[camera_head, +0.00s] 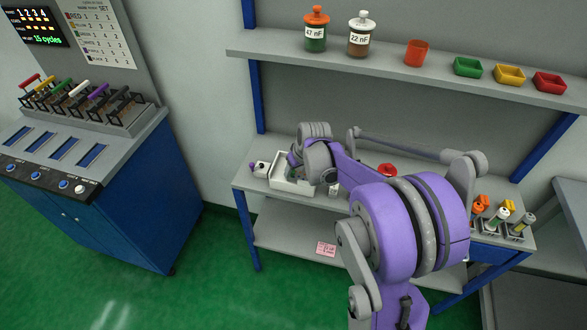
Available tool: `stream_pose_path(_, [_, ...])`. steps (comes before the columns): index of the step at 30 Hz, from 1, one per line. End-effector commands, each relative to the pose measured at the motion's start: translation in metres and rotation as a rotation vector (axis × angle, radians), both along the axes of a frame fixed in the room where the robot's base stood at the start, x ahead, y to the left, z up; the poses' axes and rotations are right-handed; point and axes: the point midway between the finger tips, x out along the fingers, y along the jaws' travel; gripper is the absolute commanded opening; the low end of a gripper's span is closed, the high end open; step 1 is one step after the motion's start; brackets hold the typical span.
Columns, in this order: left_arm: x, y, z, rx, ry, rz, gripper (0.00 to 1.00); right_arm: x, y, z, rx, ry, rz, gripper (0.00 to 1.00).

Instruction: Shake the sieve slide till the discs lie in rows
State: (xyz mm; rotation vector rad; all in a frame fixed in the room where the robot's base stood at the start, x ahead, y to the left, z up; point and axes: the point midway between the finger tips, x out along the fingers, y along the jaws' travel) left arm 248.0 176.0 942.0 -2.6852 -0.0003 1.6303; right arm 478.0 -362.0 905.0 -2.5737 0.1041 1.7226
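A small white open tray (287,186), which may be the sieve slide, sits on the left part of the bench top. A purple knob with a black-and-white fitting (256,168) sticks out at its left end. My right arm, purple and grey, reaches over the bench, and its wrist and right gripper (297,160) are just above and behind the tray's right side. The arm hides the fingertips, so I cannot tell whether they are open, shut or touching the tray. Discs cannot be made out. My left gripper is out of view.
The shelf (400,74) above carries two labelled jars, an orange cup and green, yellow and red bins. A red round item (387,170) and a holder with bottles (503,222) stand farther right on the bench. A blue lever console (110,190) stands left; green floor between is clear.

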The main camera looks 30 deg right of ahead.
Motion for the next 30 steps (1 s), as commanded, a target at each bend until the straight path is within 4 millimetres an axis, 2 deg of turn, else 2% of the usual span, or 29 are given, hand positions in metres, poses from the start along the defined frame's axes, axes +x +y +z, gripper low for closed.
stream_pose_path(11, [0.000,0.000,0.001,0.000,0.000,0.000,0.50,-0.001,0.001,0.005,0.002,-0.002,0.001,0.57])
stream_pose_path(14, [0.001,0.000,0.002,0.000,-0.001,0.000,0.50,-0.006,0.001,0.018,0.002,-0.002,0.000,0.57])
stream_pose_path(24, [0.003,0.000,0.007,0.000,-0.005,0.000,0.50,-0.033,0.003,0.079,0.002,-0.002,0.000,0.57])
stream_pose_path(30, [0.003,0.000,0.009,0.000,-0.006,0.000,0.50,-0.040,0.003,0.097,0.001,-0.001,-0.001,0.57])
